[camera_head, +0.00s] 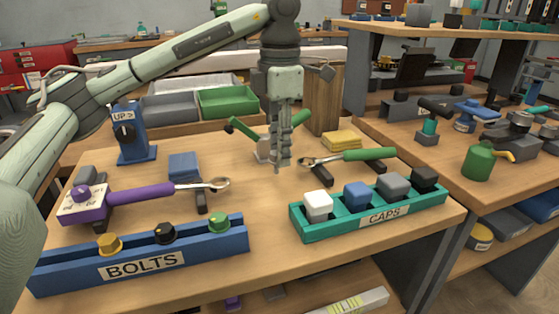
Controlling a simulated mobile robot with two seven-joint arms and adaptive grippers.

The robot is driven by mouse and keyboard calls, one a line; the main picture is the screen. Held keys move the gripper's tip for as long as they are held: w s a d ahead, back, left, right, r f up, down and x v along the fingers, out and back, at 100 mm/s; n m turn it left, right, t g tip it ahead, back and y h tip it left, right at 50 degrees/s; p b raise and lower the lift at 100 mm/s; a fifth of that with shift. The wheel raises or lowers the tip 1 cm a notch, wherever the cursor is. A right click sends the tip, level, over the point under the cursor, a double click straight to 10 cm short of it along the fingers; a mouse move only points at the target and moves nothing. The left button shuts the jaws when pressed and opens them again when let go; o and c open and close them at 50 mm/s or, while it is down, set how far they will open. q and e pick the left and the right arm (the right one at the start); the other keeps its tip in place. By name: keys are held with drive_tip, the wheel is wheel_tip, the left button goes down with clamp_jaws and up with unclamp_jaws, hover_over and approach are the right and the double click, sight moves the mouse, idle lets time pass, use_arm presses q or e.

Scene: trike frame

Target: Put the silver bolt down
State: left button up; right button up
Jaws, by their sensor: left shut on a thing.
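My left gripper (279,163) points straight down above the middle of the wooden table, fingers close together. It is shut on a small grey piece, most likely the silver bolt, which the fingers largely hide. I cannot tell whether its tip touches the table. The blue BOLTS tray (140,266) lies at the front left. It holds a yellow bolt (109,244), a black bolt (165,233) and a green bolt (219,222). Its left end looks empty. My right gripper is not in view.
The teal CAPS tray (416,207) holds white, blue, grey and black caps at right. A purple-handled wrench (140,193) and a green-handled wrench (352,156) rest on stands. A yellow stack (341,140) and a wooden block (323,95) stand behind. Bare tabletop (262,198) lies between the trays.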

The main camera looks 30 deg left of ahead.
use_arm(q)
wheel_tip(320, 180, down, 3)
drive_tip(key=shift+r, duration=0.15)
drive_tip(key=shift+f, duration=0.3)
drive_tip(key=o, duration=0.9)
drive_tip(key=shift+c, duration=0.2)
